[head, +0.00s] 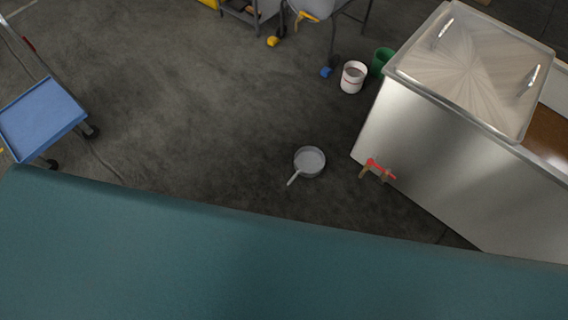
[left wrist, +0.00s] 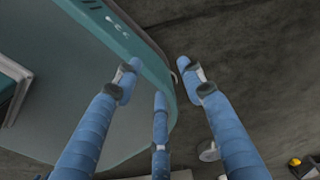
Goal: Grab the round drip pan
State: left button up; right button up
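The round drip pan (head: 309,161) is a shallow grey pan on the dark floor in the middle of the head view. Its straight handle points down and to the left. My left gripper (left wrist: 158,78) shows in the left wrist view with its blue fingers spread apart and nothing between them. The left gripper is not in the head view, and the pan is apart from it. A small pale shape low in the left wrist view is partly behind a finger, and I cannot tell what it is. My right gripper is in neither view.
A steel tank (head: 440,150) with a red-handled valve (head: 378,169) stands right of the pan. A white bucket (head: 353,78) and a green bucket (head: 381,62) stand behind. A blue cart (head: 41,118) is at the left. The floor around the pan is clear.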

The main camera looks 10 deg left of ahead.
aim_at(310, 161)
jog(key=i+j+z, duration=0.1)
jog(key=z, duration=0.65)
jog(key=i+j+z, duration=0.15)
jog(key=j+z, duration=0.15)
jog(key=j, duration=0.15)
jog(key=i+j+z, duration=0.1)
jog(key=j+z, duration=0.45)
jog(key=j, duration=0.35)
